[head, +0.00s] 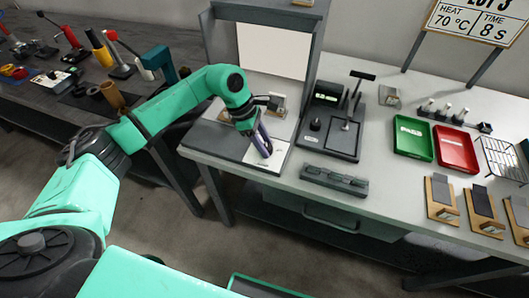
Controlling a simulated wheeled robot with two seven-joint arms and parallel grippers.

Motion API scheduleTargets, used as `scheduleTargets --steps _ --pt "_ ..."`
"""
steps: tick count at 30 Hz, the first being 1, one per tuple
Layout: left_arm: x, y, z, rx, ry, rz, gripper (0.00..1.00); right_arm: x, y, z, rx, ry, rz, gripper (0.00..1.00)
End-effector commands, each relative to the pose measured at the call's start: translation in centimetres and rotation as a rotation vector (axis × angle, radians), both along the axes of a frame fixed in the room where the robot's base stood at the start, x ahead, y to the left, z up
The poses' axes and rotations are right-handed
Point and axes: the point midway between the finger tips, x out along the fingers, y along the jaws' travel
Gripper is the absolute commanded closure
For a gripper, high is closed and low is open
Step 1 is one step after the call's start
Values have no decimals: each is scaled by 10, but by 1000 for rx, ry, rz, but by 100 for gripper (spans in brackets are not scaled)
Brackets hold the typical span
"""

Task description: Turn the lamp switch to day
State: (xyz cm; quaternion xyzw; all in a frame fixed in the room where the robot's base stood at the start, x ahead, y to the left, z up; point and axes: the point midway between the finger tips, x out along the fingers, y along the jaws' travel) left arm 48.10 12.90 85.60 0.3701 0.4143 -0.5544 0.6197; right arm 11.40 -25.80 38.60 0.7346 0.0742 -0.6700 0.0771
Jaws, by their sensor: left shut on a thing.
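A grey light booth (312,72) with a bright white back panel (272,50) stands on the workbench. A pale plate (277,158) lies at the front of its floor. My left gripper (264,148) reaches into the booth front from the left, pointing down at this plate. It is shut on the lamp switch, which its fingers hide, so I cannot read the switch's setting. My right gripper is out of view.
Right of the booth are a black device (330,120) with levers, a grey bar (334,182), a green tray (412,138), a red tray (456,149) and a wire rack (503,158). A dark tool bench (30,105) stands at left. The bench front between bar and wooden blocks is clear.

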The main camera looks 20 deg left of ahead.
Motion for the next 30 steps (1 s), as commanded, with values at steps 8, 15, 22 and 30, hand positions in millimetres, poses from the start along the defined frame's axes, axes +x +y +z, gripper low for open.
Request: scheduleTargets --steps 8,15,22,30 --pt "3 -1 -2 -3 -5 -231 100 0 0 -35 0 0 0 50" --pt "4 -1 0 -3 -5 -366 100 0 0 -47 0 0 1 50" --pt "4 -1 1 -3 -4 -427 100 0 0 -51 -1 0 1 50" --pt "4 -1 2 -2 -3 -438 100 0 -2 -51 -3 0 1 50"
